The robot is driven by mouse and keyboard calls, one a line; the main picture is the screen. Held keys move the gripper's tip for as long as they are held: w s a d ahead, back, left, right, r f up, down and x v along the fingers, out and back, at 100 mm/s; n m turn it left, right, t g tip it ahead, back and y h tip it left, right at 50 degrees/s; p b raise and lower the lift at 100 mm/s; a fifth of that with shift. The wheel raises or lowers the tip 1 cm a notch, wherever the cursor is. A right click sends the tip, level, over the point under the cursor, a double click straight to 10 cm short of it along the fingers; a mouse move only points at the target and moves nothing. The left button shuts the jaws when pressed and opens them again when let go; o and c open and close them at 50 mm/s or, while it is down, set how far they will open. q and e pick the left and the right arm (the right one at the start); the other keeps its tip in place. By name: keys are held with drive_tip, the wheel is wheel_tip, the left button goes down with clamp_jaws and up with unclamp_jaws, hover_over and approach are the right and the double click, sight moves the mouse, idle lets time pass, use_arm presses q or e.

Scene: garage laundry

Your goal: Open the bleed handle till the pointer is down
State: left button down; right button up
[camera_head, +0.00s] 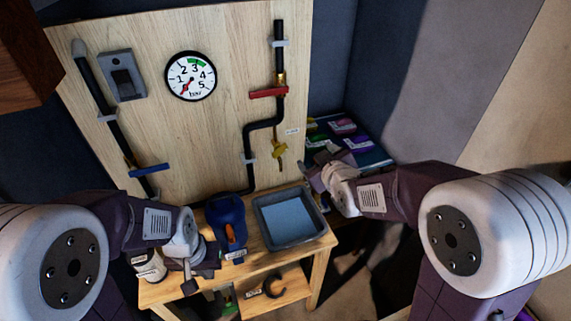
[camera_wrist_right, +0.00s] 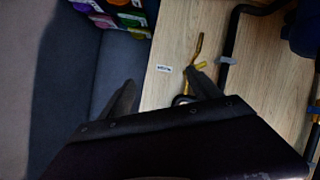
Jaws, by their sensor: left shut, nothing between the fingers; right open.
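The round gauge (camera_head: 203,68) marked "bar" has a red pointer (camera_head: 184,90) that points down and slightly left. My right gripper (camera_head: 312,170) is open and empty, to the right of and slightly below the handle. In the right wrist view (camera_wrist_right: 164,90), one fingertip is close to the handle; I cannot tell whether they touch. My left gripper (camera_head: 190,284) is shut and empty, low over the bench.
A red handle (camera_head: 268,93) and a blue handle (camera_head: 150,170) sit on the pipes. A grey tray (camera_head: 262,227) and a dark blue container (camera_head: 222,215) stand on the wooden bench. Coloured packages (camera_head: 340,127) lie on a dark surface at the right.

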sight(278, 149)
drive_tip(key=w+a+f+n+t+y+b, duration=0.1)
drive_tip(key=a+b, duration=0.1)
drive_tip(key=b, duration=0.2)
drive_tip(key=w+a+f+n+t+y+b, duration=0.1)
drive_tip(key=a+f+b, duration=0.1)
drive_tip(key=a+b, duration=0.1)
drive_tip(key=w+a+f+n+t+y+b, duration=0.1)
drive_tip(key=a+f+t+b, duration=0.1)
drive_tip(key=b, duration=0.4)
drive_tip(key=shift+a+f, duration=0.25)
drive_tip(key=shift+a, duration=0.05)
drive_tip(key=shift+a+r+n, duration=0.1)
drive_tip(key=shift+r+n, duration=0.1)
drive_tip(key=shift+n, duration=0.1)
drive_tip(key=shift+w+a, duration=0.1)
drive_tip(key=shift+w, duration=0.2)
drive_tip(key=p+x, duration=0.1)
drive_tip(key=x, duration=0.7)
drive_tip(key=shift+w+a, duration=0.1)
drive_tip(key=shift+w, duration=0.05)
use_arm(q)
wheel_tip(278, 149, down, 15)
